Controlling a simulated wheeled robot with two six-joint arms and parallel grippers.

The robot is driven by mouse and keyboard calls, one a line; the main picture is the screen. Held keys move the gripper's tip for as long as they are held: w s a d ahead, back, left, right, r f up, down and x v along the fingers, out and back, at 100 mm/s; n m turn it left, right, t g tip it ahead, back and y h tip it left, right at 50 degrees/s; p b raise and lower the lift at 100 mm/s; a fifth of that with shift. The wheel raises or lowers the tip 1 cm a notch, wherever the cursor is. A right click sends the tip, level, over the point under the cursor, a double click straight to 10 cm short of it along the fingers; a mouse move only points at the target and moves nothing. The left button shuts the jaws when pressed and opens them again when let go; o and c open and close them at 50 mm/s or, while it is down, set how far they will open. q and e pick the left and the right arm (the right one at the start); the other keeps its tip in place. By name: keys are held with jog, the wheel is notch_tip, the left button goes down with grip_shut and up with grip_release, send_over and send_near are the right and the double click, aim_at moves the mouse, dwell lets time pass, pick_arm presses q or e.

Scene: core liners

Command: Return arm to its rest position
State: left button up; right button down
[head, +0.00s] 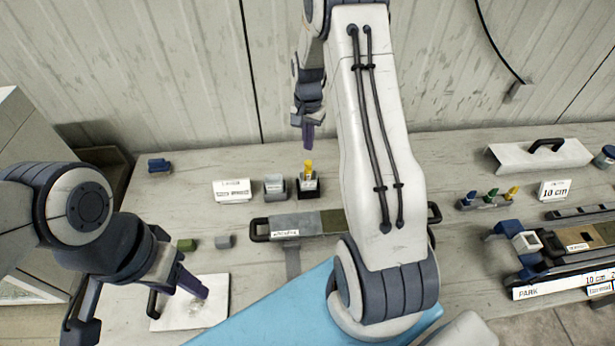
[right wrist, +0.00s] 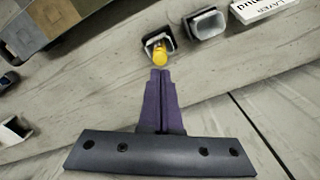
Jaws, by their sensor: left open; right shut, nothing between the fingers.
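My right gripper (head: 308,128) is shut and empty. It hangs fingers down, above and behind a yellow-topped item (head: 308,168) that stands in a small black holder (head: 308,188). In the right wrist view the shut purple fingers (right wrist: 160,75) point toward the yellow top (right wrist: 159,58); I cannot tell whether they touch it. My right arm (head: 380,140) crosses the middle of the head view. My left gripper (head: 140,305) is open and low at the left, with one finger over a white board (head: 205,315).
A grey holder (head: 275,187) and a white label (head: 232,190) stand left of the black holder. A long handled tray (head: 290,229) lies in front, partly hidden by my right arm. A blue sheet (head: 270,315) lies at the front. Core trays (head: 570,255) crowd the right.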

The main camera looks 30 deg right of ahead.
dwell(0.3)
jog(key=s+a+r+n+b, duration=0.2)
jog(key=s+a+n+b, duration=0.15)
jog(key=a, duration=0.65)
jog(key=s+a+r+n+b, duration=0.2)
jog(key=s+a+r+n, duration=0.15)
jog(key=a, duration=0.65)
jog(key=s+a+n+b, duration=0.1)
jog(key=s+a+n, duration=0.2)
jog(key=s, duration=0.4)
jog(key=s+a+n+b, duration=0.2)
jog(key=s+a+n, duration=0.1)
jog(key=s, duration=0.4)
jog(key=s+a+f+n+y+b, duration=0.1)
jog(key=s+a+n+b, duration=0.1)
jog(key=s+n, duration=0.3)
jog(key=shift+s+a+n, duration=0.3)
jog(key=shift+s+a, duration=0.35)
jog(key=shift+s, duration=0.5)
